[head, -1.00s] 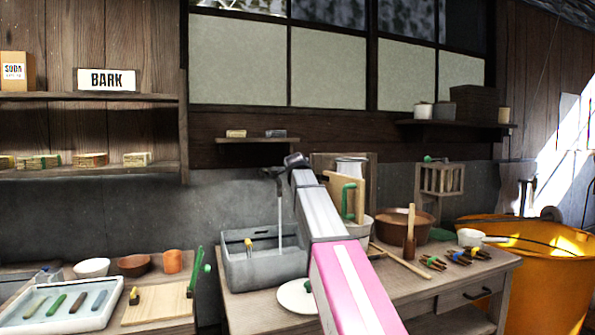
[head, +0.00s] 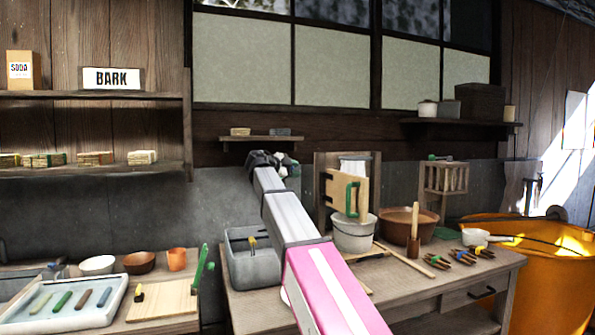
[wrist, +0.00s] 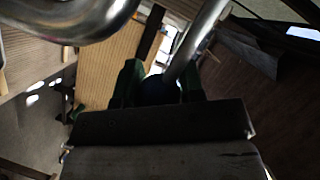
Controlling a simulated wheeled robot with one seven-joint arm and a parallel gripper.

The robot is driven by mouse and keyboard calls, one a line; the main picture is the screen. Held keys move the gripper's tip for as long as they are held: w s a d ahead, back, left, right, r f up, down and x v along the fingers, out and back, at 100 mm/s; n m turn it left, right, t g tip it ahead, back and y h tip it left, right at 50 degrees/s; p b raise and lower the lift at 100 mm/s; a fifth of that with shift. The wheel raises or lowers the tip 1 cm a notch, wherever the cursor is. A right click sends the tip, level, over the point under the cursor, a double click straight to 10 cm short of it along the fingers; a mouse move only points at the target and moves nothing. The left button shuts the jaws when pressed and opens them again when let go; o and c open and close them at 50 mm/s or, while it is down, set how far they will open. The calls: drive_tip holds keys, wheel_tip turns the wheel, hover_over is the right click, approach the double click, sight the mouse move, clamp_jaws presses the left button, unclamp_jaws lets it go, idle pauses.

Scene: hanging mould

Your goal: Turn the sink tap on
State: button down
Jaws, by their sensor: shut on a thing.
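The grey sink (head: 240,272) stands at the left end of the workbench, partly behind my arm. My gripper (wrist: 160,86) shows two green fingers in the wrist view, closed on a dark rounded piece (wrist: 159,92), which looks like the tap's handle. A curved metal pipe (wrist: 75,22) and a straight metal pipe (wrist: 200,38) of the tap pass close beyond the fingers. In the head view my gripper (head: 280,160) is above the sink; my arm hides the tap and any water stream there.
A white bucket (head: 352,238) and a brown bowl (head: 400,222) stand right of my arm on the workbench (head: 425,282). A wooden board with a green handle (head: 352,197) rises behind the bucket. A small shelf (head: 258,139) hangs just above my gripper.

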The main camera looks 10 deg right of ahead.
drive_tip(key=shift+s+a+m+g+h, duration=0.25)
drive_tip(key=shift+a+m+g, duration=0.2)
drive_tip(key=shift+m+g, duration=0.25)
drive_tip(key=shift+s+a+m+g+h, duration=0.15)
drive_tip(key=shift+a+m+g+h, duration=0.3)
drive_tip(key=shift+g, duration=0.35)
drive_tip(key=shift+f, duration=0.1)
drive_tip(key=c, duration=0.7)
unclamp_jaws()
drive_tip(key=shift+c, duration=0.2)
drive_tip(key=v, duration=1.1)
